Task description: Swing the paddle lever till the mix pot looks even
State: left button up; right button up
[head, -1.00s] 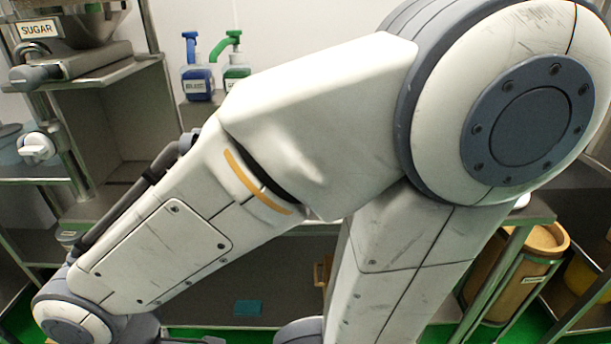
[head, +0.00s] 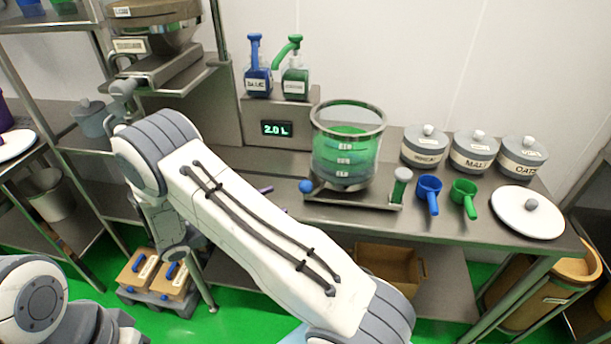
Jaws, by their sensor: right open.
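The clear mix pot (head: 346,150) stands on a metal base on the steel counter. Green shows inside it, with paler level marks; I cannot tell whether the mix is even. A blue ball knob (head: 306,186) sits at the base's left end and a green-and-white upright piece (head: 400,186) at its right end; I cannot tell which is the paddle lever. My right arm crosses in front of the counter, and my right gripper (head: 178,252) hangs low at the left, open and empty, well away from the pot. My left arm shows at bottom left; its gripper is out of view.
Blue and green pump bottles (head: 258,78) stand behind, above a display (head: 276,128) reading 2.0 L. Lidded jars (head: 474,152), a blue scoop (head: 429,190), a green scoop (head: 464,194) and a white round lid (head: 527,212) fill the counter's right. A hopper (head: 155,40) overhangs the left.

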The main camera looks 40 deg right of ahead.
aim_at(306, 186)
jog(key=d, duration=0.3)
jog(key=d+p, duration=0.1)
jog(key=d, duration=0.3)
jog(key=s+d+p, duration=0.1)
jog(key=d, duration=0.2)
jog(key=shift+d, duration=0.4)
grip_shut()
dwell(1.0)
